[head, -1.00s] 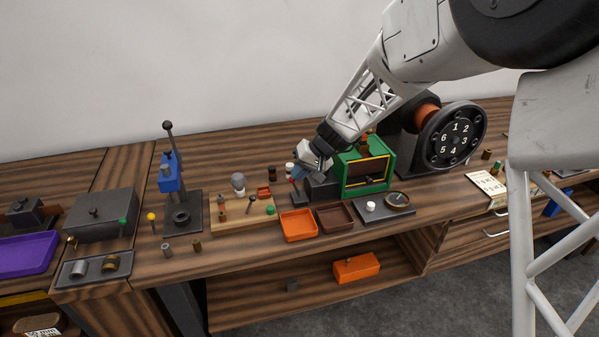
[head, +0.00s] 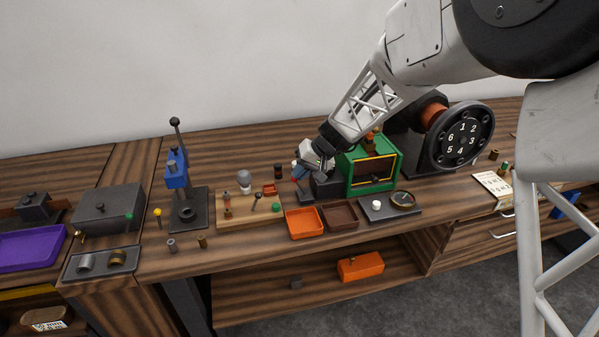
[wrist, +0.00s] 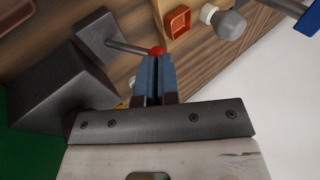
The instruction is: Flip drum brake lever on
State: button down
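A lever with a red knob (wrist: 157,50) and a thin metal rod rises from a dark square base (wrist: 108,36); its base also shows in the head view (head: 306,196), left of the green-framed box. I take it as the brake lever. My gripper (wrist: 155,62) has its blue fingers close together, with only a narrow slit between them. The fingertips are right at the red knob and partly cover it; I cannot tell whether they touch. In the head view my gripper (head: 299,172) is above the lever base. The black numbered drum (head: 462,140) stands at the right.
A dark block (head: 326,184) and the green box (head: 371,170) stand right beside my gripper. A wooden board (head: 247,212) with small parts lies to the left. Orange (head: 304,223) and brown (head: 341,215) trays lie in front.

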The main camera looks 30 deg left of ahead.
jog(key=shift+w+d+f, duration=0.1)
jog(key=shift+d+f, duration=0.3)
jog(key=shift+f, duration=0.25)
jog(key=shift+w+r, duration=0.1)
jog(key=shift+r, duration=0.05)
jog(key=s+a+r+v, duration=0.1)
jog(key=v, duration=1.3)
jog(key=shift+a+r, duration=0.2)
jog(key=shift+r, duration=0.15)
